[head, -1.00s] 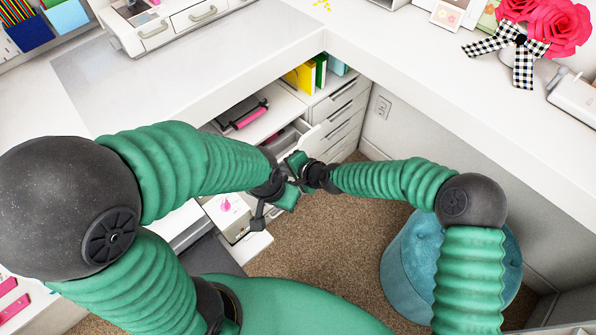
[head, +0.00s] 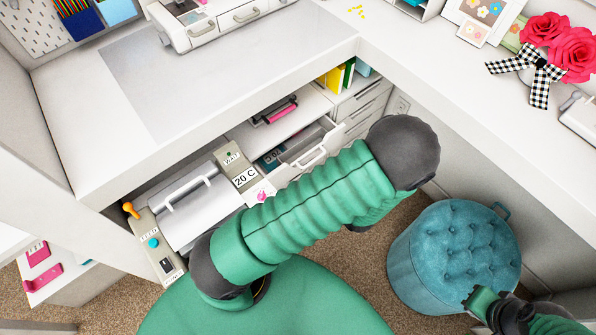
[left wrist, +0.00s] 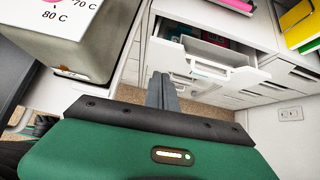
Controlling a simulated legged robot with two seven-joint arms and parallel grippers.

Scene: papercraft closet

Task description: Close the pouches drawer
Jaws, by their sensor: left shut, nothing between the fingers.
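The drawer (head: 318,152) below the desk, right of centre in the head view, stands partly pulled out. Its white front with a pull handle also shows in the left wrist view (left wrist: 185,66), where a small label is too small to read and some dark and teal contents show inside. My left gripper (left wrist: 161,82) is shut and empty, its fingertips in front of the drawer's lower left front in that view; I cannot tell if they touch. In the head view my left arm hides that gripper. My right gripper (head: 478,303) is low at the right, by the stool; its jaws are unclear.
A laminator-like machine (head: 190,205) with a temperature dial stands left of the drawer. A shelf (head: 310,103) above holds a black and pink device. Closed drawers (head: 368,105) are to the right. A teal stool (head: 455,245) stands on the carpet.

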